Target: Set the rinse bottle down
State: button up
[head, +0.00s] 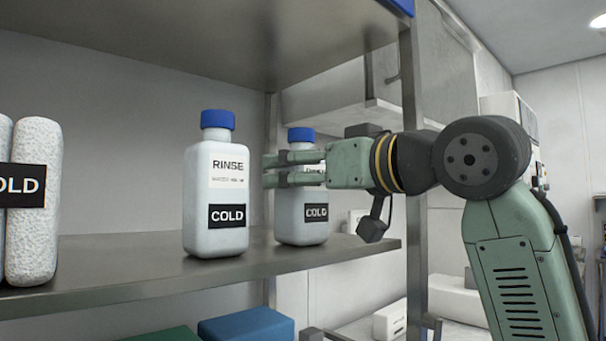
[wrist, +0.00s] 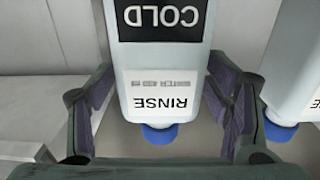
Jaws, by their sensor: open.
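Two white bottles with blue caps and RINSE and COLD labels stand upright on the metal shelf (head: 130,275). The right-hand rinse bottle (head: 302,224) is partly hidden behind my fingers in the head view; it fills the middle of the wrist view (wrist: 160,62), upside down. My gripper (head: 270,169) is open, with one finger on each side of this bottle (wrist: 158,100). A slight gap shows at the left finger; contact at the right finger is unclear. The other rinse bottle (head: 216,180) stands to the left and shows at the wrist view's right edge (wrist: 290,75).
White rough-textured packs (head: 34,235) with a COLD label stand at the shelf's left end. An upper shelf (head: 190,40) hangs above, and a metal post (head: 413,110) rises at the right. A blue box (head: 246,326) lies below. Bare shelf lies between packs and bottles.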

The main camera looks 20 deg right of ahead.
jog(key=b+v, duration=0.1)
jog(key=v, duration=1.1)
jog(key=shift+b, duration=0.35)
